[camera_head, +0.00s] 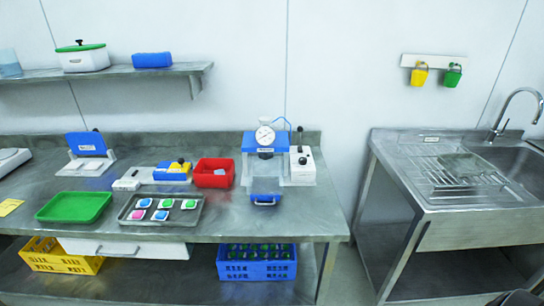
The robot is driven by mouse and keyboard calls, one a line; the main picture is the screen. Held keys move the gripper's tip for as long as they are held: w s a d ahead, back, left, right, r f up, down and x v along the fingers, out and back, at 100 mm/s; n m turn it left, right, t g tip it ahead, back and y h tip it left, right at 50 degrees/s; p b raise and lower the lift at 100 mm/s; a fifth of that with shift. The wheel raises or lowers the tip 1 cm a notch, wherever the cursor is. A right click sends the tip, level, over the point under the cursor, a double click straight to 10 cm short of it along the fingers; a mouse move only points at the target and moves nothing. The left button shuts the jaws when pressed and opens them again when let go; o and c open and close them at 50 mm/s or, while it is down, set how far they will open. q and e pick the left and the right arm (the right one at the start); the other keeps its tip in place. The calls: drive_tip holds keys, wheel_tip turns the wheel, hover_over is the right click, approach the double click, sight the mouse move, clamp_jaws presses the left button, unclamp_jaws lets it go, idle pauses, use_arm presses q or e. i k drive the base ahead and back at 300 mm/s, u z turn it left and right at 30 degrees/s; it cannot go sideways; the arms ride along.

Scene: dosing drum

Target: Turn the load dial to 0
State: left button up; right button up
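A blue and white machine (264,150) stands at the right part of the steel workbench. A round white dial (265,135) with a dark pointer sits on its top front; its markings are too small to read. To its right is a white box (302,169) with a small dark knob and an upright lever with a black tip (300,129). I cannot tell for sure which of these is the load dial. A blue drawer-like part (264,199) is at the machine's lower front. Neither of my grippers shows in the head view.
The bench (215,222) also holds a red bin (214,173), a tray of coloured pieces (178,221), a green tray (75,207) and a blue-lidded device (87,143). Blue (257,270) and yellow (60,262) crates sit below. A sink (525,176) stands right, across a gap.

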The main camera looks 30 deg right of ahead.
sight(301, 161)
drive_tip(key=z, duration=0.5)
drive_tip(key=k, duration=1.2)
drive_tip(key=z, duration=1.45)
drive_tip(key=i, duration=1.85)
drive_tip(key=u, duration=0.85)
drive_tip(key=i, duration=0.6)
drive_tip(key=u, duration=0.6)
